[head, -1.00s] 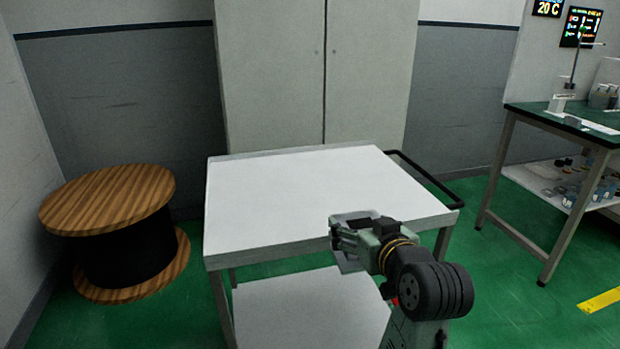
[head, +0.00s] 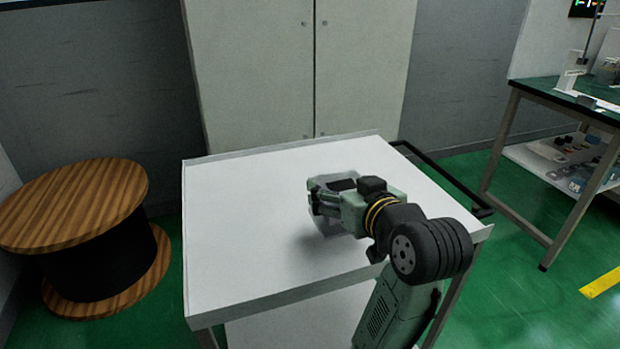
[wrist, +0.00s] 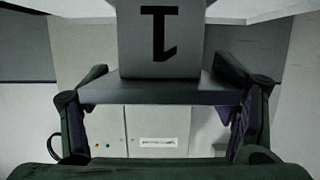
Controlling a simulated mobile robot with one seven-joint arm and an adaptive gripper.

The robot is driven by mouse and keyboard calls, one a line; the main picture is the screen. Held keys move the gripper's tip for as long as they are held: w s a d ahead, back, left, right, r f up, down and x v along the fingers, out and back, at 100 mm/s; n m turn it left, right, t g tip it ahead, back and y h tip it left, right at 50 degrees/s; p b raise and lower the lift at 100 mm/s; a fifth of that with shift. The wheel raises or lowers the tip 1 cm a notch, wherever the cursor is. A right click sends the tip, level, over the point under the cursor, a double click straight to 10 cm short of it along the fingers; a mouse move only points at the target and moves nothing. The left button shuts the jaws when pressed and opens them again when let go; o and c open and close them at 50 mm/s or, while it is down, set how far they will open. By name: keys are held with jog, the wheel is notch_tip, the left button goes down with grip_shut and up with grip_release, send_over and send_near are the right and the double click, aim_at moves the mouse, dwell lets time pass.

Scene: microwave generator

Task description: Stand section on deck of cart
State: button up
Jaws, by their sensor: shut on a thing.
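My gripper (head: 322,202) is over the white deck (head: 235,225) of the cart, near its middle. It is shut on the section (wrist: 160,35), a pale grey block with a flat plate and a dark "1" mark that appears upside down in the wrist view. The wrist view shows my fingers (wrist: 160,92) on either side of the plate. In the head view the section is mostly hidden behind my gripper, with a pale part (head: 328,229) showing below it. A soft shadow lies on the deck beside it. I cannot tell whether the section touches the deck.
The deck around my gripper is bare. A black handle (head: 440,178) runs along the cart's right side. A wooden cable reel (head: 75,200) stands at left, a tall grey cabinet (head: 255,75) behind, and a workbench (head: 545,88) at right.

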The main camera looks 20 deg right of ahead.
jog(key=shift+a+f+p+x, duration=0.1)
jog(key=shift+a+p+x, duration=0.25)
jog(key=shift+x, duration=1.9)
jog(key=shift+a+f+p+x, duration=0.15)
jog(key=shift+a+p+x, duration=0.2)
jog(key=shift+x, duration=1.85)
jog(key=shift+a+f+p+x, duration=0.15)
jog(key=shift+p+x, duration=0.25)
jog(key=shift+x, duration=1.85)
jog(key=shift+s, duration=0.15)
jog(key=shift+f, duration=0.15)
jog(key=o, duration=1.6)
jog(key=shift+s+r, duration=0.15)
jog(key=shift+r, duration=0.05)
jog(key=b+v, duration=0.1)
jog(key=v, duration=1)
jog(key=shift+s+r, duration=0.1)
jog(key=shift+s, duration=0.25)
